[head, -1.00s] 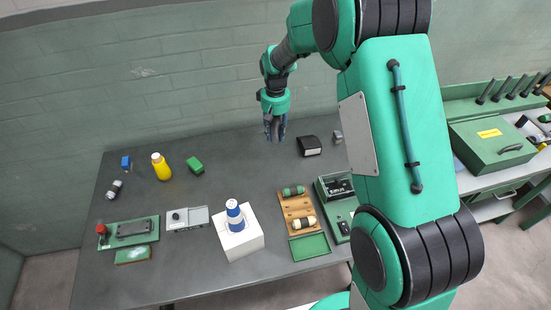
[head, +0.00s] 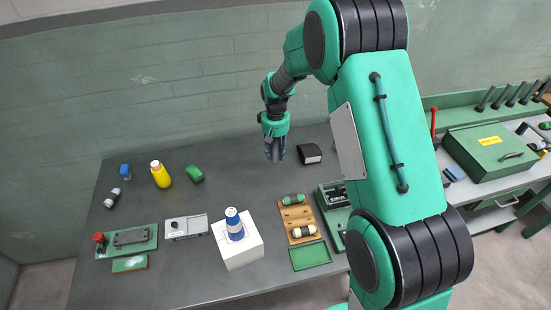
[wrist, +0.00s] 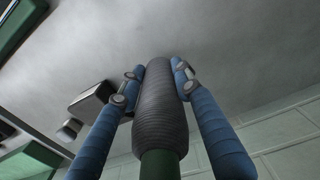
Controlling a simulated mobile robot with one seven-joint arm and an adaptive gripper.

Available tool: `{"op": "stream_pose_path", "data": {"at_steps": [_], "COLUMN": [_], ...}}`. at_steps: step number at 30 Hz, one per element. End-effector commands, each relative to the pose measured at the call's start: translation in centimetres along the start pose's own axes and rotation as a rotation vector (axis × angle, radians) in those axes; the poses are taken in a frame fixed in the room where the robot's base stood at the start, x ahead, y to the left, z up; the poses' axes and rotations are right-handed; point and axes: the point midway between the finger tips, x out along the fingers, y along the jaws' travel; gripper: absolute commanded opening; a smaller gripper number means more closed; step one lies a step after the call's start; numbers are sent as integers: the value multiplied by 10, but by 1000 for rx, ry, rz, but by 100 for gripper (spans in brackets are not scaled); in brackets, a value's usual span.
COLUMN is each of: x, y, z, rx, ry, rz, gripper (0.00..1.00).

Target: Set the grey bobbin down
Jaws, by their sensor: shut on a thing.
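My gripper (head: 275,156) hangs over the back of the dark table in the head view, too small there to show its load clearly. In the wrist view my gripper (wrist: 157,85) has its blue fingers on both sides of the grey bobbin (wrist: 160,108). The bobbin is ribbed grey with a dark green end toward the camera. It appears held in the air; the gap to the table top is hard to judge. The table (head: 220,190) is mostly bare beneath and left of the gripper.
A black box with a white front (head: 309,154) stands right of the gripper. A wooden rack (head: 294,218) holds green and cream bobbins, with a green tray (head: 310,255) in front. A white block (head: 240,252) carries a blue-and-white cone. A yellow bottle (head: 161,175) stands left.

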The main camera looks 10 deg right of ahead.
Motion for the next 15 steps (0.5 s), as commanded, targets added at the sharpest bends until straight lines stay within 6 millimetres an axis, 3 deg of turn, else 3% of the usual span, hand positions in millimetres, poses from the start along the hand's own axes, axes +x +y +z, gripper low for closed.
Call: {"op": "stream_pose_path", "data": {"at_steps": [9,15], "x": [33,34], "y": [0,0], "z": [1,0], "rx": [0,0], "ry": [-2,-1], "rz": [0,0], "gripper": [5,5]}}
